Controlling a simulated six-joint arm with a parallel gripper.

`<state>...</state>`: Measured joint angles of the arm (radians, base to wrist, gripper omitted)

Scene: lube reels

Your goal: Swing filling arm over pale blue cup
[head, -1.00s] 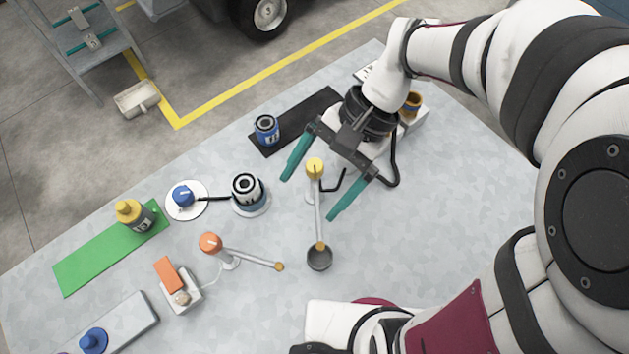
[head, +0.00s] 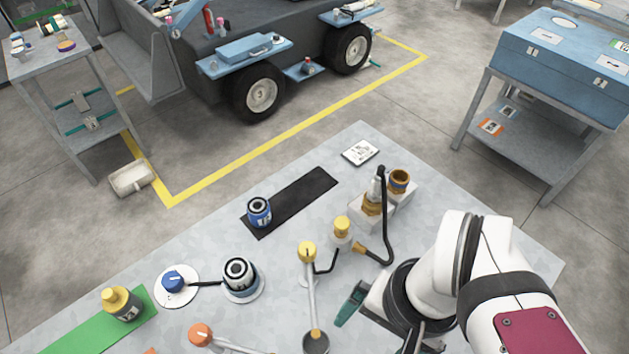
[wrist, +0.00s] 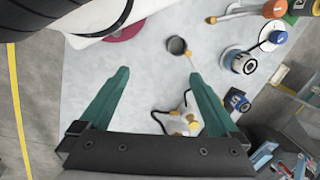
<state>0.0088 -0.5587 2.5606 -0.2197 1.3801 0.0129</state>
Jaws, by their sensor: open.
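The yellow-knobbed filling arm (head: 311,290) stands on a short post, and its bar ends over a dark grey cup (head: 315,342). The cup also shows in the wrist view (wrist: 178,46). A second arm with an orange knob (head: 200,334) lies to its left. A white-and-black canister with a pale bluish lower part (head: 239,278) stands on a round white base; I cannot tell whether this is the pale blue cup. My gripper (wrist: 159,73) is open and empty above the table, right of the yellow-knobbed arm.
A blue knob on a white disc (head: 173,282) joins the canister by a black rod. A blue can (head: 259,212) stands on a black mat (head: 305,191). A fitting with a black hose (head: 385,225) stands behind my gripper. A yellow-capped bottle (head: 121,304) is left.

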